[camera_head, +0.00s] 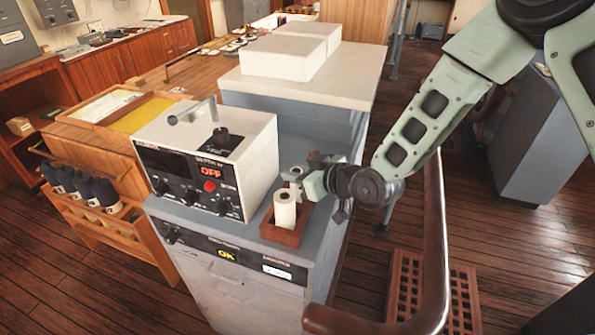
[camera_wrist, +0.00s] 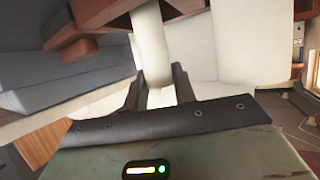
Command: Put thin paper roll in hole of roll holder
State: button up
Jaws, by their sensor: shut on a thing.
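The wooden roll holder (camera_head: 283,236) stands on the grey cabinet, right of the white device. A white paper roll (camera_head: 285,210) stands upright in its front part. My gripper (camera_head: 300,184) is just behind and above that roll, near the holder's back part. In the wrist view, my gripper (camera_wrist: 158,90) is shut on the thin white paper roll (camera_wrist: 153,48). The roll's far end overlaps the brown holder (camera_wrist: 105,15). Whether that end is inside a hole or only above it, I cannot tell. In the head view, my gripper mostly hides the held roll.
The white device (camera_head: 215,150) with a red OFF display stands close left of the holder. A raised counter (camera_head: 330,75) with white boxes is behind. A curved wooden handrail (camera_head: 436,240) rises at the front right, near my arm.

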jog(key=o, duration=1)
jog(key=shift+f, duration=0.1)
jog(key=shift+r, duration=0.2)
jog(key=b+v, duration=0.3)
jog(key=v, duration=0.9)
jog(key=s+d+r+g+h, duration=0.1)
jog(key=s+g+h, duration=0.2)
jog(key=s, duration=0.4)
jog(key=s+d+r+m+g+h, duration=0.1)
jog(key=s+d+g+h, duration=0.1)
jog(key=s, duration=0.6)
jog(key=s+d+r+g+h, duration=0.1)
jog(key=s+g+h, duration=0.3)
jog(key=s, duration=0.4)
jog(key=shift+d+r+m, duration=0.35)
jog(key=shift+d+m, duration=0.05)
jog(key=shift+d, duration=0.35)
jog(key=shift+s+f, duration=0.1)
jog(key=shift+s, duration=0.05)
